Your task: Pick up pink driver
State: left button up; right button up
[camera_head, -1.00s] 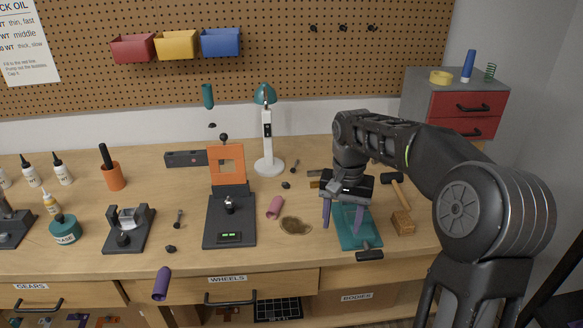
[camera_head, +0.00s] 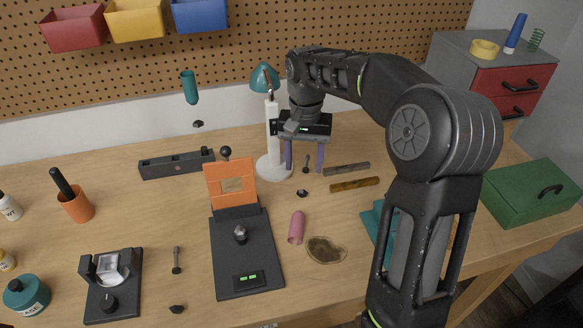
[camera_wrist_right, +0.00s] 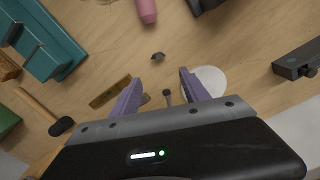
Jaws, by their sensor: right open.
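My left gripper is not in view.
The black stand with orange plate (camera_head: 246,255) stands left of the driver. The lamp (camera_head: 272,140) stands by the gripper.

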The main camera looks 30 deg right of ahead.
aim_at(303, 185)
jog(key=shift+s, duration=0.2)
jog(key=shift+f, duration=1.3)
jog(key=shift+f, duration=0.1)
jog(key=shift+f+p, duration=0.3)
jog(key=shift+p, duration=0.05)
notch_tip(303, 185, down, 4)
jog(key=shift+f+p, duration=0.2)
jog(key=shift+p, duration=0.3)
jog(key=shift+c, duration=0.5)
grip_shut()
jog(key=shift+w, duration=0.1)
